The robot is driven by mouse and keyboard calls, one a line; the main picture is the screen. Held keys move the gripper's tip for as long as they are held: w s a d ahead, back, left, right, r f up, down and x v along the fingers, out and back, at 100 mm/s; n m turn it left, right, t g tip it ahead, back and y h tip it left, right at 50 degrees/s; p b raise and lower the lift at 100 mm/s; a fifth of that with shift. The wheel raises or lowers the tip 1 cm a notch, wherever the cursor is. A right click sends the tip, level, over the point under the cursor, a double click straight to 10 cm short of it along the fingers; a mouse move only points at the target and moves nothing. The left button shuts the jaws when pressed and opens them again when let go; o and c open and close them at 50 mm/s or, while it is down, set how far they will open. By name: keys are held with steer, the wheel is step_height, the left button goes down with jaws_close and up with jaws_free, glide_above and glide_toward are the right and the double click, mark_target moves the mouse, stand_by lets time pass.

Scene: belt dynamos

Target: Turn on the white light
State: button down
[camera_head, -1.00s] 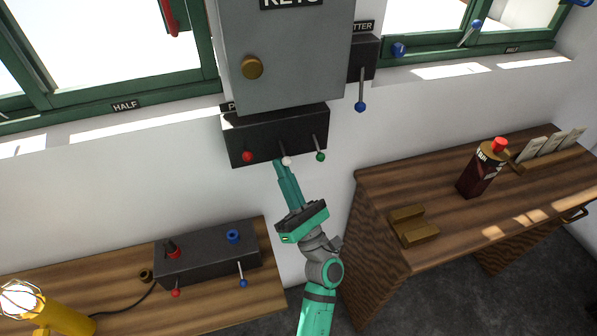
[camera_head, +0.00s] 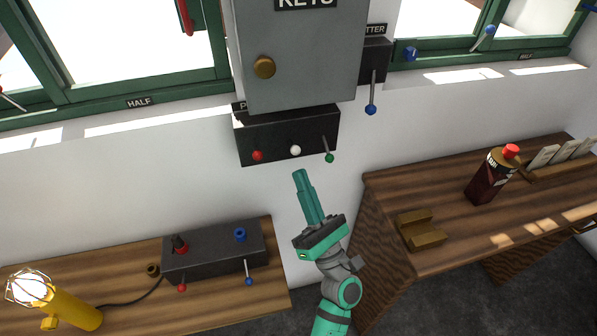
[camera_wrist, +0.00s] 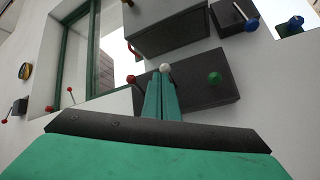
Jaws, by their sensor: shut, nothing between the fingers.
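A dark switch box (camera_head: 285,128) hangs on the wall under a grey cabinet. It carries a red-knobbed lever (camera_head: 257,155), a white-knobbed lever (camera_head: 295,150) and a green-knobbed lever (camera_head: 329,158). The white knob sits a little higher than the other two; its stalk is hidden. My gripper (camera_head: 300,174) is shut and empty, just below the white knob with a small gap in the head view. In the wrist view the white knob (camera_wrist: 166,68) shows right beyond my fingertips (camera_wrist: 162,82).
A second control box (camera_head: 213,252) with red and blue levers sits on the left desk. A dark bottle (camera_head: 489,177) and wooden blocks (camera_head: 422,231) are on the right desk. The grey cabinet (camera_head: 300,60) juts out above the switch box. Open wall lies below it.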

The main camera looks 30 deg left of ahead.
steer(key=s+d, duration=0.1)
steer(key=s+d+f, duration=0.1)
steer(key=d, duration=0.1)
steer(key=s+d, duration=0.1)
steer(key=shift+s+d+f, duration=0.15)
steer(key=shift+s+f, duration=0.15)
steer(key=shift+w, duration=0.15)
